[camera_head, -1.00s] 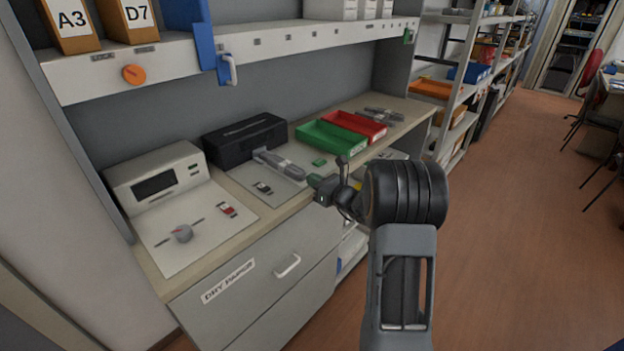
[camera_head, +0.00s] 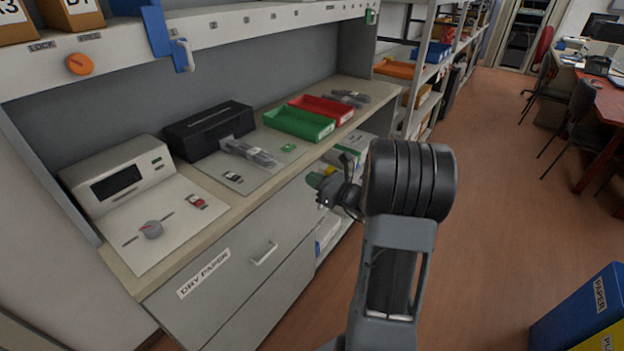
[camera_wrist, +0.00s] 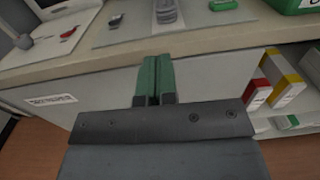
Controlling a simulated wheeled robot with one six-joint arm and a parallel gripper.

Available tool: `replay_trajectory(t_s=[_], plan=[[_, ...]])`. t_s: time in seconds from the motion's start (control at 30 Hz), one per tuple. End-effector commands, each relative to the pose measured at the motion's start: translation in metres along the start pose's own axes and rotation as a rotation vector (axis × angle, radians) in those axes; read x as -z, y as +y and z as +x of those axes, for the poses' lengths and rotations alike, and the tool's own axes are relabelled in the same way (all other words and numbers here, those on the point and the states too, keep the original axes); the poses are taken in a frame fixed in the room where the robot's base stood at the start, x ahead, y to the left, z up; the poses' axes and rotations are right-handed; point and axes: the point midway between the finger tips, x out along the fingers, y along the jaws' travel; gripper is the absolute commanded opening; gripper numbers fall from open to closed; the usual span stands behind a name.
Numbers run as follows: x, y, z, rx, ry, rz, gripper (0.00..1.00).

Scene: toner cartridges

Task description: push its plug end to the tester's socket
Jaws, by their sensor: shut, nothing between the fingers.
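A grey cartridge (camera_head: 250,152) lies on a pale panel (camera_head: 213,170) on the bench, its far end against the front of a black box (camera_head: 209,129); whether it touches a socket I cannot tell. Its near part shows in the wrist view (camera_wrist: 167,12). A beige device (camera_head: 118,180) with a dark display and a dial stands to the left. Which unit is the tester is not marked legibly. My gripper (camera_head: 318,181) is in front of the bench edge, to the right of the cartridge and apart from it. Its green fingers (camera_wrist: 152,80) are shut and empty.
A green bin (camera_head: 299,123) and a red bin (camera_head: 322,108) stand right of the cartridge. A shelf (camera_head: 236,22) overhangs the bench. The drawer front (camera_head: 235,262) lies below. A blue box (camera_head: 585,305) stands at lower right; floor between is clear.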

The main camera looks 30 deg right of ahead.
Motion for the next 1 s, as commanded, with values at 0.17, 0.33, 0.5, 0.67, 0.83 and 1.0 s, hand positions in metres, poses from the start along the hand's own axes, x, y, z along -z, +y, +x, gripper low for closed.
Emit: replay_trajectory(t_s=[0.17,0.33,0.5,0.67,0.83,1.0], plan=[[-0.002,0.009,0.003,-0.033,0.016,-0.025,0.00],[-0.006,0.076,0.014,-0.281,0.131,-0.228,0.00],[0.003,0.177,-0.005,-0.729,0.306,-0.680,0.00],[0.017,0.227,-0.050,-1.126,0.415,-1.182,0.00],[0.021,0.234,-0.088,-1.438,0.467,-1.672,0.00],[0.015,0.226,-0.106,-1.626,0.483,-2.026,0.00]])
